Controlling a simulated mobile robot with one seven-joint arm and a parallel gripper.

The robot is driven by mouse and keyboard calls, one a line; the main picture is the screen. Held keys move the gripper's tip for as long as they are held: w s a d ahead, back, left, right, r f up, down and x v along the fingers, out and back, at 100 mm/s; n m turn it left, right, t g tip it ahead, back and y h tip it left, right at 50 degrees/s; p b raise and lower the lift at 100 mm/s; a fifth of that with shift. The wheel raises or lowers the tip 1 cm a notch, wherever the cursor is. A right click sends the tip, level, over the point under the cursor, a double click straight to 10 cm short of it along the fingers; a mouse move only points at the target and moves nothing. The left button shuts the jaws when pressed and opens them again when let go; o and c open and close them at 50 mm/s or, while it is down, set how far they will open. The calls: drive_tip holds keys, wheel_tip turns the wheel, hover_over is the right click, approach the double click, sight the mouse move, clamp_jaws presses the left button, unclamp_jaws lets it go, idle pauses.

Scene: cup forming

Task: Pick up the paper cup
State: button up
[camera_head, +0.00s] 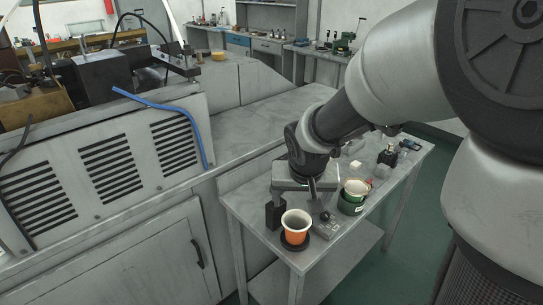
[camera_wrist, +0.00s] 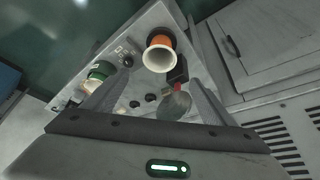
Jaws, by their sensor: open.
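The paper cup (camera_head: 296,220) is orange with a white rim. It stands upright in a dark round base near the front corner of a small grey table. In the wrist view the cup (camera_wrist: 158,58) shows its open mouth, beyond the fingertips and near the top middle. My gripper (camera_head: 307,187) is above the table, behind the cup in the head view. In the wrist view my gripper (camera_wrist: 152,85) has its two fingers wide apart with nothing held between them. The cup is apart from the fingers.
A green container with a pale top (camera_head: 353,195) stands right of the cup. A black block (camera_head: 273,213) stands close behind the cup, on its left. Small bottles (camera_head: 388,155) are farther back. A slatted grey machine (camera_head: 110,160) and cabinet flank the table's left.

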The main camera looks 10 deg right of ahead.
drive_tip(key=b, duration=0.3)
approach(297, 221)
drive_tip(key=s, duration=0.1)
drive_tip(key=shift+a+b+x, duration=0.2)
drive_tip(key=shift+b+x, duration=0.7)
drive_tip(key=shift+x, duration=2.25)
drive_tip(key=shift+s, duration=0.2)
drive_tip(key=c, duration=1.2)
